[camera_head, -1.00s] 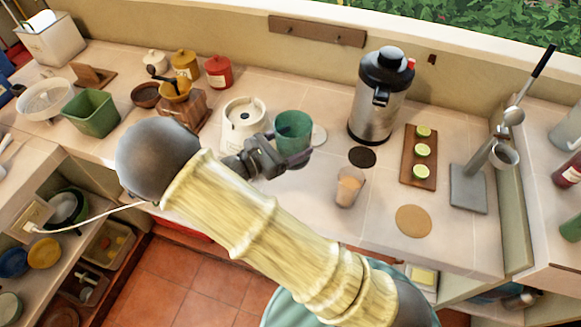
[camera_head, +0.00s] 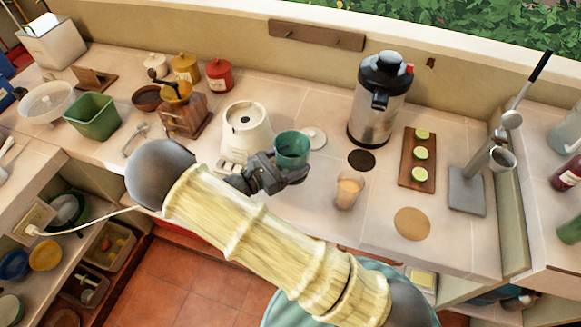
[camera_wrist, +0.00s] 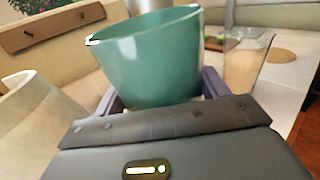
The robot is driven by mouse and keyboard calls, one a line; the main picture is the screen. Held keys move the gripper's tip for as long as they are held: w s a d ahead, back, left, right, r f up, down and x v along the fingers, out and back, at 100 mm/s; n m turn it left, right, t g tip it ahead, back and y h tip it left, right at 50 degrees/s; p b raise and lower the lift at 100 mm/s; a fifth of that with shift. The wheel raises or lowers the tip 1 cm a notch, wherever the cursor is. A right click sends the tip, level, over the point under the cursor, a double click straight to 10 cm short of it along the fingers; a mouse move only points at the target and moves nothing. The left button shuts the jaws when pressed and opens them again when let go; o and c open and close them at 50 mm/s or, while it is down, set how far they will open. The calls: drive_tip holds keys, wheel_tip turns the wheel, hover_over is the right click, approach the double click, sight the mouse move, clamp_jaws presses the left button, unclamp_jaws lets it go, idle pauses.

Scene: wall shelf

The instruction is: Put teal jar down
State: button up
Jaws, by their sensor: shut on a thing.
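The teal jar (camera_head: 291,148) is an open, tapered vessel above the counter, right of the white appliance. My gripper (camera_head: 287,170) is shut on it, with the fingers on both sides of its lower part. In the wrist view the teal jar (camera_wrist: 152,62) fills the upper middle, tilted a little in the picture, with its rim up. My gripper's fingers (camera_wrist: 160,92) show at its left and right. The jar's base is hidden, so I cannot tell whether it touches the counter.
A white appliance (camera_head: 247,133) stands close left of the jar, and a glass (camera_head: 348,191) to its right. A pale disc (camera_head: 315,137) lies just behind it, and a dark disc (camera_head: 361,160) further right. A steel dispenser (camera_head: 378,110) stands behind. Bare counter (camera_head: 316,215) lies in front.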

drive_tip(key=shift+w, duration=0.1)
drive_tip(key=shift+f, duration=0.25)
wheel_tip(320, 180, down, 3)
drive_tip(key=shift+p, duration=0.4)
drive_tip(key=shift+d+f, duration=0.1)
drive_tip(key=shift+f, duration=0.2)
drive_tip(key=shift+s, duration=0.2)
drive_tip(key=shift+f, duration=0.15)
drive_tip(key=o, duration=1.3)
drive_tip(key=shift+c, duration=0.2)
